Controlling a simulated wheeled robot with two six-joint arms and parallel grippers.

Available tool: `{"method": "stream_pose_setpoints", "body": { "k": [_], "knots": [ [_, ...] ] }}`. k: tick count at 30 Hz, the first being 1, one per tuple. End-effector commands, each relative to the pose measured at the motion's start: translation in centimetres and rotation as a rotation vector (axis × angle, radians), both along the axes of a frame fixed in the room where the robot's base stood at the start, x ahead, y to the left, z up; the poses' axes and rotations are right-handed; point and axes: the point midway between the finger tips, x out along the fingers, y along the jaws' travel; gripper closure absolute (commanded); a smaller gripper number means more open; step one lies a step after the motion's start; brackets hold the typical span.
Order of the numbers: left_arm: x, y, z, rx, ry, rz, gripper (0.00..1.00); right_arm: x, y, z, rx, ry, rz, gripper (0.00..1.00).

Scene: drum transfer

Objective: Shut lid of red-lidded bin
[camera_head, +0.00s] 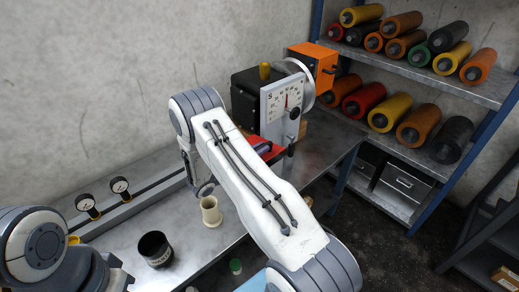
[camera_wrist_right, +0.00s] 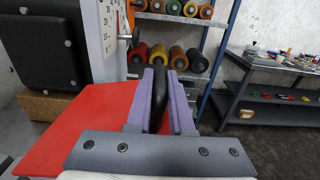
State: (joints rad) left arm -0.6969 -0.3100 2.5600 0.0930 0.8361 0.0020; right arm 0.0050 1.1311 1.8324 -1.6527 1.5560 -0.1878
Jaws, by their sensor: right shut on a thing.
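The red lid (camera_head: 252,140) shows in part in the head view, below the dial machine and behind my right arm. In the right wrist view the red lid (camera_wrist_right: 85,125) is a broad flat panel running under my gripper. My right gripper (camera_head: 266,148) is mostly hidden by my own forearm in the head view. In the wrist view its purple fingers (camera_wrist_right: 160,98) are shut on a black handle (camera_wrist_right: 158,85) that stands up between them. The bin's body is hidden, so I cannot tell how far the lid is open. My left gripper is out of view.
A machine with a dial plate (camera_head: 283,102) and an orange box (camera_head: 312,66) stands close beyond the lid. A beige cup (camera_head: 211,212) and a black cup (camera_head: 155,250) stand on the metal bench (camera_head: 120,240). A blue-framed shelf (camera_head: 420,75) holds several coloured rollers.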

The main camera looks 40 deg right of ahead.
Motion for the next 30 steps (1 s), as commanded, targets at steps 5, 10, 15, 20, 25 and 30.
{"method": "stream_pose_setpoints", "body": {
  "k": [5, 10, 15, 20, 25, 30],
  "knots": [
    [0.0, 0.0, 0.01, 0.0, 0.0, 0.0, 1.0, 0.02, 0.02, 0.04, 0.0, -0.001, 0.0, 1.0],
    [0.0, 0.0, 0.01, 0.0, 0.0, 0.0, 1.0, 0.02, 0.03, 0.04, 0.0, -0.001, 0.0, 1.0],
    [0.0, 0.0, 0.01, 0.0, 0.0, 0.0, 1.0, 0.02, 0.03, 0.04, 0.0, -0.001, 0.0, 1.0],
    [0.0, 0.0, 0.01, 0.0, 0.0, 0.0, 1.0, 0.03, 0.03, 0.04, 0.0, -0.001, 0.0, 1.0],
    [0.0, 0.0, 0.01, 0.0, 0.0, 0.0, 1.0, 0.03, 0.03, 0.04, 0.0, -0.001, 0.001, 1.0],
    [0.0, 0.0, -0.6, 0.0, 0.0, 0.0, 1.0, 0.09, 0.03, -0.41, 0.0, -0.015, 0.001, 1.0]
  ]
}}
